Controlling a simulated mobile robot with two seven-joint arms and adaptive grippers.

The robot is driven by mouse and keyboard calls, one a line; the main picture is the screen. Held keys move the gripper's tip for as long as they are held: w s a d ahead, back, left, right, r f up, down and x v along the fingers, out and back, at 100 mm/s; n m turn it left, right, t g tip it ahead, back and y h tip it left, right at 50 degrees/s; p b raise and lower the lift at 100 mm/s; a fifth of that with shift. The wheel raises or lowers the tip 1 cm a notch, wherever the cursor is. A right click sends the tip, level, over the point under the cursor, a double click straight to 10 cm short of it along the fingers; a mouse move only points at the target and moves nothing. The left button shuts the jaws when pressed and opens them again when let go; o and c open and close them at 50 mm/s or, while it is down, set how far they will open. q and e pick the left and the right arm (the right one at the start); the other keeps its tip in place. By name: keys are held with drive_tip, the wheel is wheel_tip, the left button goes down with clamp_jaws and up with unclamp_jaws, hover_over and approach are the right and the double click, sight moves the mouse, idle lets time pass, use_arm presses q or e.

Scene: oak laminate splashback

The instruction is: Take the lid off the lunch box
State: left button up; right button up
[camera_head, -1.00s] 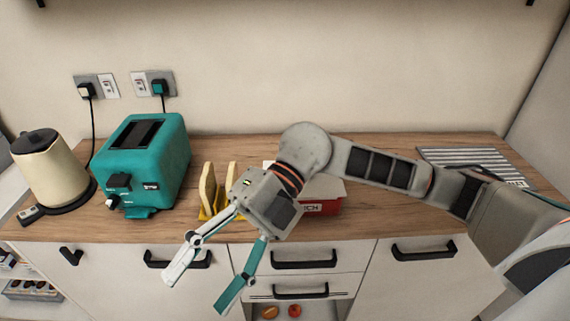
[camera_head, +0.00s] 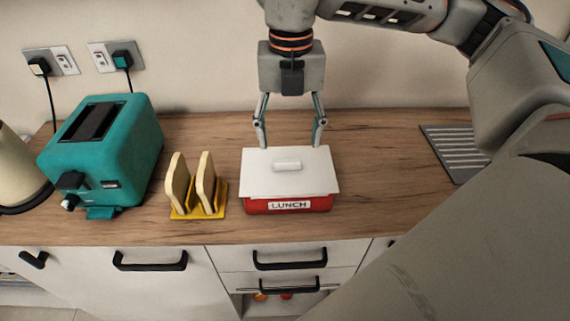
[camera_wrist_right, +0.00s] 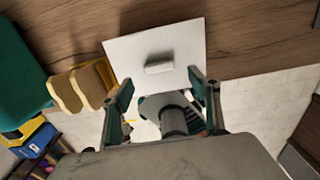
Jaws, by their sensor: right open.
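The lunch box (camera_head: 262,207) is red with a "LUNCH" label and stands on the wooden worktop. Its white lid (camera_head: 262,178) lies on top, with a small white raised handle (camera_head: 288,165) in the middle. In the wrist view the lid (camera_wrist_right: 130,53) and its handle (camera_wrist_right: 158,64) show beyond the fingers. My right gripper (camera_head: 290,142) is open and empty, pointing down above and behind the lid's far edge in the head view. Its fingers also show in the wrist view (camera_wrist_right: 160,88), spread apart with nothing between them. My left gripper is not in view.
A yellow rack (camera_head: 198,213) with two slices of bread stands just left of the lunch box. A teal toaster (camera_head: 125,140) and a cream kettle (camera_head: 18,170) are further left. A grey ridged drainer (camera_head: 455,155) lies right; worktop between is clear.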

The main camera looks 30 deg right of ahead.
sight(288, 162)
drive_tip(key=f, duration=0.6)
drive_tip(key=shift+s+a+f, duration=0.1)
drive_tip(key=shift+a+f, duration=0.1)
drive_tip(key=shift+f, duration=0.05)
drive_tip(key=c, duration=1.1)
